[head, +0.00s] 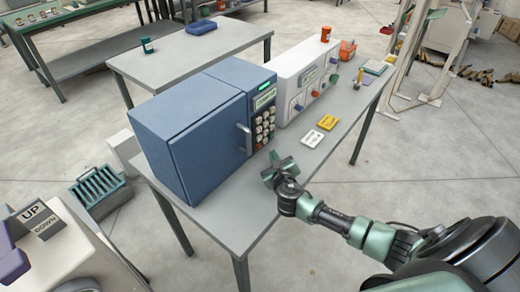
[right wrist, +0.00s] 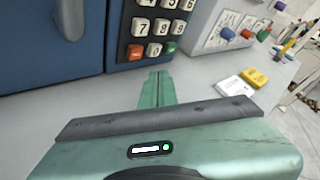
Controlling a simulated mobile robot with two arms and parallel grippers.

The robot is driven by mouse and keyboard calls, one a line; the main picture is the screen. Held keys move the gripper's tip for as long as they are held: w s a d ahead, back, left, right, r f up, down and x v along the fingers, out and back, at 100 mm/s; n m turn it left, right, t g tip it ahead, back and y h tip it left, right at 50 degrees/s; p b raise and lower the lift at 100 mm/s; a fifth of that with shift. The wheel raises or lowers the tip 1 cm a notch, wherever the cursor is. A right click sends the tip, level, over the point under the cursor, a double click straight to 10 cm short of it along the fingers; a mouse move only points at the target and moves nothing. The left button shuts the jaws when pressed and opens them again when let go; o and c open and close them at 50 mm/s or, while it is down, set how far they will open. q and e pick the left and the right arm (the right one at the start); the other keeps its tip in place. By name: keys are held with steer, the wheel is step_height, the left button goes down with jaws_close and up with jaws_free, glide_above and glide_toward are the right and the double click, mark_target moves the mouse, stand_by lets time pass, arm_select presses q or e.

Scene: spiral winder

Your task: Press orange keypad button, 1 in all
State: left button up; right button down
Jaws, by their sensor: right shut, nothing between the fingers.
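The keypad (head: 265,124) is on the right front panel of a blue box-shaped machine (head: 195,135), below a green-lit display. Its orange button (right wrist: 135,51) is at the lower left of the keypad, beside a white 0 key and a green button (right wrist: 171,47). My right gripper (head: 273,158) is shut and empty, just in front of the keypad and low over the table. In the right wrist view its closed fingers (right wrist: 160,75) point at the keypad's bottom row, apart from the orange button as far as I can tell. My left gripper is not in view.
A white machine with knobs (head: 305,80) stands right of the blue one on the grey table (head: 235,222). White and yellow cards (head: 327,122) lie in front of it. The table front is mostly clear.

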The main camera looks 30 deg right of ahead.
mark_target(259, 146)
steer(key=shift+w+a+f, duration=0.1)
steer(key=shift+w+a, duration=0.1)
steer(key=shift+w, duration=0.35)
steer(key=shift+w+a, duration=0.15)
steer(key=shift+w, duration=0.4)
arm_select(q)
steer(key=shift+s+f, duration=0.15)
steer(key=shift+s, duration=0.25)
arm_select(e)
steer(key=shift+w, duration=0.1)
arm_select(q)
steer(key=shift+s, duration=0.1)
arm_select(e)
steer(key=shift+w+a, duration=0.1)
stand_by(0.6)
steer(key=shift+w+a, duration=0.15)
steer(key=shift+w, duration=0.15)
steer(key=shift+w+a, duration=0.15)
steer(key=shift+w, duration=0.2)
stand_by(0.8)
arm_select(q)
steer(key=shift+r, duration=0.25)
arm_select(e)
steer(key=shift+s+p, duration=0.4)
steer(key=shift+p, duration=0.1)
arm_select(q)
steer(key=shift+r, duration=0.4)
arm_select(e)
steer(key=shift+s+d, duration=0.3)
steer(key=shift+s, duration=0.05)
